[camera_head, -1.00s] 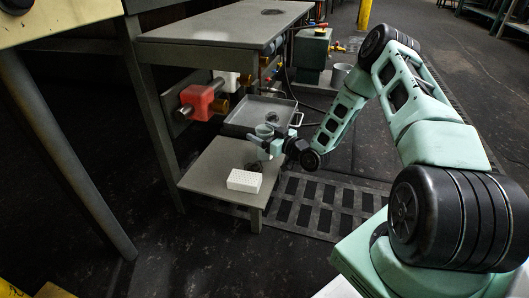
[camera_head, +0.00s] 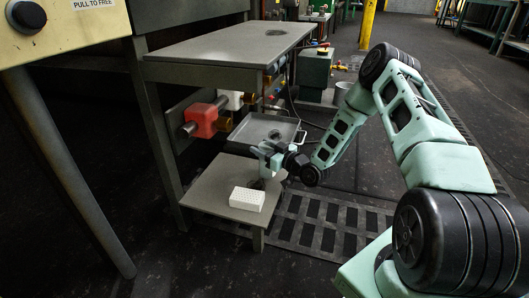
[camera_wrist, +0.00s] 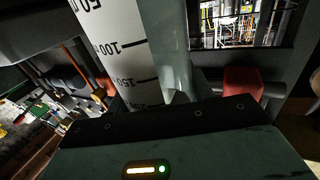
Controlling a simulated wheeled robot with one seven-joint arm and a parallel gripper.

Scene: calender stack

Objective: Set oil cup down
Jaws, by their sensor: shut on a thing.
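My gripper (camera_head: 268,157) is shut on the oil cup (camera_head: 264,150), a small pale vessel, near the rear right edge of the low grey stand (camera_head: 212,184). In the wrist view the cup (camera_wrist: 108,45) shows large, pale, with black volume marks, close in front of my gripper's dark edge. Its lower part is hidden there. I cannot tell whether the cup's base touches the stand.
A white block with small holes (camera_head: 247,199) sits at the stand's front. A grey metal tray (camera_head: 240,136) lies behind the stand. A red valve body (camera_head: 203,119) sticks out at the left, below a grey bench top (camera_head: 225,48). Slotted floor grating lies right.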

